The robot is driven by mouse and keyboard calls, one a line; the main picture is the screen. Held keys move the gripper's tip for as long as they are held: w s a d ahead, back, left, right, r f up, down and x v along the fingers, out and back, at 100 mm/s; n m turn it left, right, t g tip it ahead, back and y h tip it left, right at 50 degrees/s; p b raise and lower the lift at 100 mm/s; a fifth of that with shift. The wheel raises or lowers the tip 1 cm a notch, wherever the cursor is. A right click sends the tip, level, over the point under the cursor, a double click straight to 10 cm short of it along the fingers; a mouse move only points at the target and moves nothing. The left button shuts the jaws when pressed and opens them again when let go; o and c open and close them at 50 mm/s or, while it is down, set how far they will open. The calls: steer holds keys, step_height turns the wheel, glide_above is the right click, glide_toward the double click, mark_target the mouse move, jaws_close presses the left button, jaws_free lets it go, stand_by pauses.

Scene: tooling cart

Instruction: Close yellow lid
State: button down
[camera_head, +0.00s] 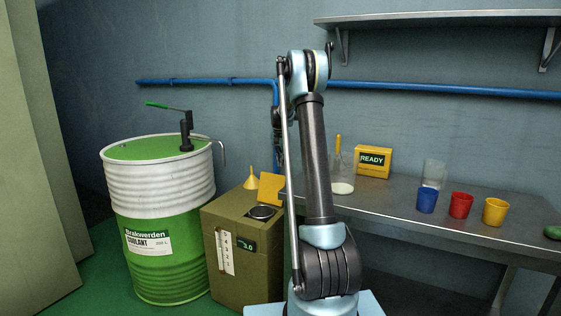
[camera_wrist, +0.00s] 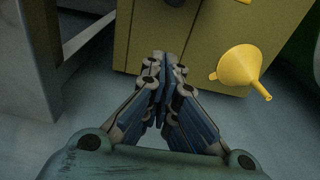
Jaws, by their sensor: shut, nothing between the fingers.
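The yellow lid (camera_head: 271,189) stands raised, tilted up at the back of the olive box (camera_head: 232,262), partly hidden by my arm. In the wrist view the olive box (camera_wrist: 200,30) fills the top, and the lid cannot be made out clearly. My gripper (camera_wrist: 163,62) is shut and empty, its fingertips in front of the box's side in the picture; I cannot tell whether they touch. In the head view my gripper is hidden behind my arm.
A yellow funnel (camera_head: 250,180) is by the box, close right of my gripper in the wrist view (camera_wrist: 240,68). A green-and-white drum (camera_head: 165,265) stands left. A metal table (camera_head: 400,207) at right carries cups, beakers and a yellow READY box (camera_head: 373,162).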

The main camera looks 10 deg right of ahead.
step_height(320, 180, down, 5)
steer(key=s+a, duration=0.2)
steer(key=shift+s, duration=0.4)
steer(key=shift+d, duration=0.1)
stand_by(0.4)
